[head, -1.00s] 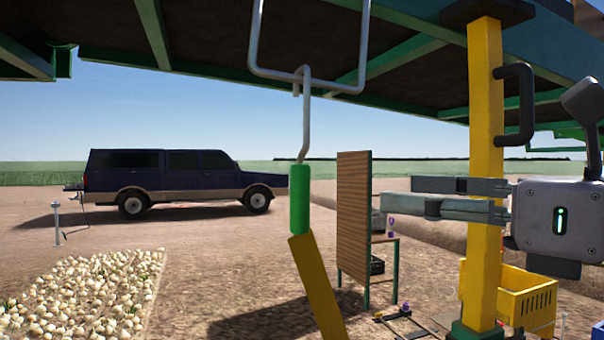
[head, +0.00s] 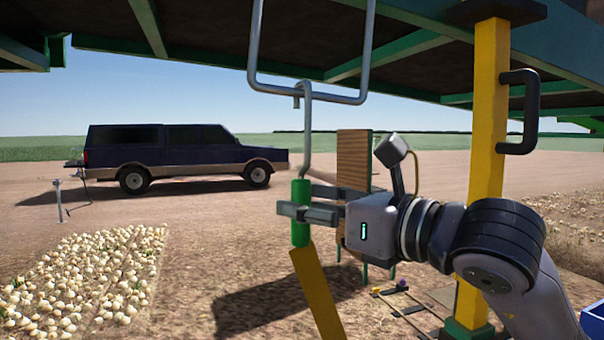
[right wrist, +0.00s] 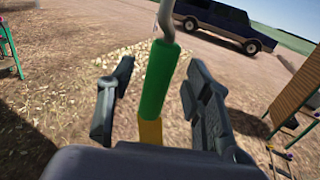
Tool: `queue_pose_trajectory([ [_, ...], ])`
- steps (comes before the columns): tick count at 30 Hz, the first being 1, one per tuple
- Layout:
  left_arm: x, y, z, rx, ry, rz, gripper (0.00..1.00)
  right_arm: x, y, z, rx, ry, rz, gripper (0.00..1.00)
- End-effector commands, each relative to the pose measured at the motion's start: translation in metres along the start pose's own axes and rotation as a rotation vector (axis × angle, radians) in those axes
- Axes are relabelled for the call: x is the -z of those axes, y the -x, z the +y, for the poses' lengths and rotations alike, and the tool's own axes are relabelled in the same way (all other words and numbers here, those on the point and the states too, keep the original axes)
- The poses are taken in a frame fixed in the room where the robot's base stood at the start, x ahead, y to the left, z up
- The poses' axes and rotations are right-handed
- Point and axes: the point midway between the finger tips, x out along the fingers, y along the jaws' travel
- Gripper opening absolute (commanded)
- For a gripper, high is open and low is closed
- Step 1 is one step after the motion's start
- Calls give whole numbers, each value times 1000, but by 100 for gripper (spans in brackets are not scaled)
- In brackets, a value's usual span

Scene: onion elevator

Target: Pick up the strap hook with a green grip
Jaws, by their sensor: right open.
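The strap hook has a green grip (head: 301,210), a grey metal hook (head: 308,130) above it, and a yellow strap (head: 317,292) below. The hook hangs on a grey metal loop (head: 366,60) under the dark structure. My right gripper (head: 292,212) is open at the green grip, coming from the right. In the right wrist view the green grip (right wrist: 159,78) stands between the two open fingers, with a gap visible on each side. My left gripper is not in view.
A yellow post (head: 487,130) with a black handle (head: 522,110) stands behind my right arm. A wooden board (head: 353,160) stands behind the gripper. A bed of onions (head: 85,280) lies at the lower left. A dark pickup (head: 170,155) is parked farther back.

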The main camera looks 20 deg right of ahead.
Motion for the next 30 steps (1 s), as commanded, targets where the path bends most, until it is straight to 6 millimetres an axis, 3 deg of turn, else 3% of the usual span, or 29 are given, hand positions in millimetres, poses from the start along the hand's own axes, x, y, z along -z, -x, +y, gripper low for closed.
queue_pose_trajectory([
  [4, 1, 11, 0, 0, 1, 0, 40, -2, -16, 0, -2, -2, 1, 46],
  [12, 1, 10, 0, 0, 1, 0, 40, 0, -19, 0, -1, 0, 0, 46],
  [30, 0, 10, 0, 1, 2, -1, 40, 0, -19, 0, -1, 0, 0, 6],
])
